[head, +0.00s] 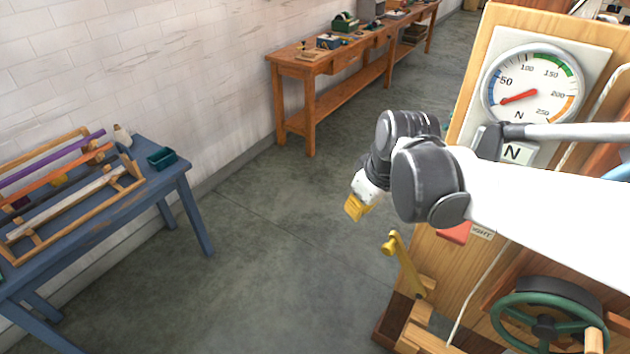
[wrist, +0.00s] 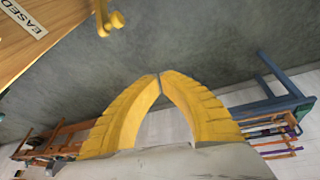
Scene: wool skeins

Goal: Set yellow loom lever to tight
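The yellow loom lever (head: 408,264) stands at the left side of the wooden loom frame, its knob end up and tilted left. In the wrist view the lever (wrist: 105,18) shows at the top edge, partly cut off. My gripper (head: 353,210) hangs up and left of the lever's knob in the head view, apart from it. In the wrist view the yellow fingertips of my gripper (wrist: 158,76) meet, with nothing between them. An "EASED" label (wrist: 26,18) is on the wood in the wrist view. A partly hidden label ending in "IGHT" (head: 482,232) is in the head view.
A round dial (head: 530,88) and a green handwheel (head: 546,318) are on the loom. A blue table (head: 181,174) with a rack of coloured bars stands left. A wooden workbench (head: 300,70) lines the wall. Floor between is clear.

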